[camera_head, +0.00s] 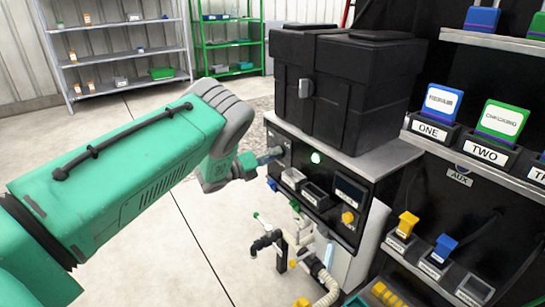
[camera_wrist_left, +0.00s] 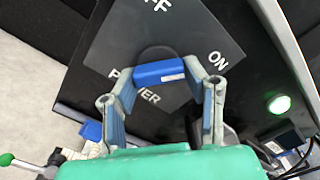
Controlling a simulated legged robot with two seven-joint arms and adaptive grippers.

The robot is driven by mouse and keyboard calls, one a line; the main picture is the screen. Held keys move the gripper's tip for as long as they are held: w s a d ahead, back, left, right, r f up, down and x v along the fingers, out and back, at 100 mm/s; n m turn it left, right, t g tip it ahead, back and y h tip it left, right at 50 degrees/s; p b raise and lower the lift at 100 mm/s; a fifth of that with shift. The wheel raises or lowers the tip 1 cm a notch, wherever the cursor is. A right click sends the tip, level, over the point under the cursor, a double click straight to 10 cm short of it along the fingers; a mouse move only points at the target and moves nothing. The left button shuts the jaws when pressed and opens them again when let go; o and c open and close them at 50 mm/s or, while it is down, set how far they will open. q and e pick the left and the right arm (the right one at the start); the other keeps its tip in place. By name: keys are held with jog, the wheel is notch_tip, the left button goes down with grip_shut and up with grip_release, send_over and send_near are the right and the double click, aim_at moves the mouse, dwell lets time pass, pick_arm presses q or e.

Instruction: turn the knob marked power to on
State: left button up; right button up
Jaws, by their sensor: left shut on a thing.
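The power knob has a blue handle (camera_wrist_left: 159,72) on a dark plate (camera_wrist_left: 165,35) lettered POWER and ON, with a partly cut-off word ending in FF. My left gripper (camera_wrist_left: 160,78) is shut on the blue handle, with a finger at each end of it. The handle lies nearly level in the left wrist view, its right end towards the ON lettering. In the head view my left gripper (camera_head: 266,157) reaches the upper left of the machine's front panel (camera_head: 325,207), and the knob there is mostly hidden. My right gripper is not in view.
A round green light glows on the panel (camera_head: 315,158), also in the left wrist view (camera_wrist_left: 279,104). A black lidded box (camera_head: 340,90) stands on the machine. Pipes and a hose (camera_head: 326,285) hang below. Racks with labelled tags (camera_head: 493,122) stand at right; floor at left is clear.

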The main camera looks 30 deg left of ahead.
pick_arm(q)
jog(key=shift+s+d+f+m, duration=0.15)
jog(key=shift+f+m, duration=0.3)
jog(key=shift+m, duration=0.25)
jog(key=o, duration=1.1)
jog(key=shift+o, duration=0.2)
jog(key=shift+w, duration=0.2)
jog(key=shift+r, duration=0.15)
jog(key=shift+s+a, duration=0.1)
jog(key=shift+a, duration=0.1)
jog(key=v, duration=1.1)
jog(key=shift+s+a, duration=0.15)
jog(key=shift+s, duration=0.2)
